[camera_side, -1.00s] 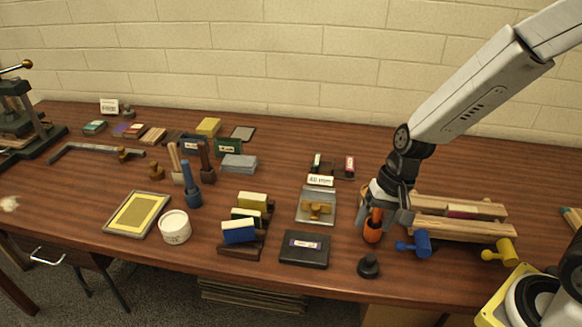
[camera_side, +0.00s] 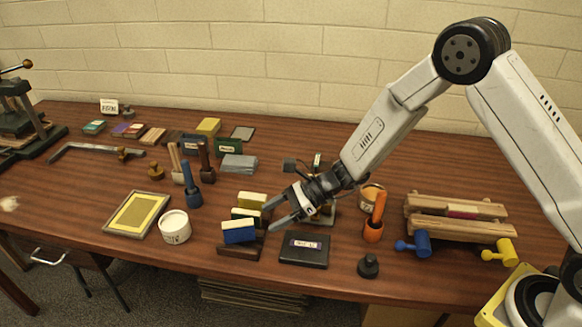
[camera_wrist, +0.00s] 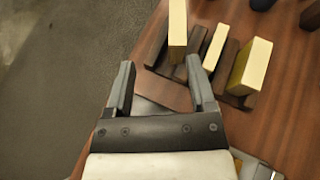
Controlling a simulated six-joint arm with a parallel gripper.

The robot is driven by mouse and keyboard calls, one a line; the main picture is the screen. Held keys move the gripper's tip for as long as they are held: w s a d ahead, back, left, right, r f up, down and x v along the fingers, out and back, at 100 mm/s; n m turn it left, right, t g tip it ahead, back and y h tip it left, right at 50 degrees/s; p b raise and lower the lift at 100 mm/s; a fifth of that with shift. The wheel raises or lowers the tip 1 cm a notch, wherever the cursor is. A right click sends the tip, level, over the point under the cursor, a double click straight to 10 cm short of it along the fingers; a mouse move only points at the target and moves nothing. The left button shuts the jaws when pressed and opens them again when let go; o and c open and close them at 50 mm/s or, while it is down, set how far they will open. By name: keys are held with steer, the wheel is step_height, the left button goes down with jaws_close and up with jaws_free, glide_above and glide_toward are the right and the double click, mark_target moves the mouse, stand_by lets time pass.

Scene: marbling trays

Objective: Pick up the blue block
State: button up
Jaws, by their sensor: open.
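The blue block (camera_side: 239,236) has a blue face and a pale top. It stands in the front place of a dark wooden rack (camera_side: 238,251), with a green block (camera_side: 246,213) and a yellow block (camera_side: 251,198) behind it. My gripper (camera_side: 271,214) is open and empty, just right of the rack and apart from the blocks. In the wrist view, the open fingers (camera_wrist: 160,66) point toward the rack. The leftmost block there, seemingly the blue one, shows its pale side (camera_wrist: 178,28) beyond the right fingertip. Its blue face is hardly visible there.
A black stamp pad with a purple label (camera_side: 305,249) lies right of the rack. A white tub (camera_side: 174,227) stands to its left. An orange-handled tool (camera_side: 374,218), a tan cup (camera_side: 371,194) and a black knob (camera_side: 368,266) are farther right. The table's front edge is near the rack.

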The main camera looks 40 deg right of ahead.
mark_target(245, 222)
steer(key=shift+m+t, duration=0.4)
steer(key=shift+m, duration=0.3)
steer(key=shift+w+a+f, duration=0.35)
steer(key=shift+w+a, duration=0.3)
steer(key=shift+a, duration=0.05)
steer(key=shift+w+a+f, duration=0.35)
steer(key=shift+w+a, duration=0.3)
steer(key=shift+a, duration=0.1)
steer(key=shift+x, duration=2.5)
steer(key=shift+w, duration=0.2)
jaws_close()
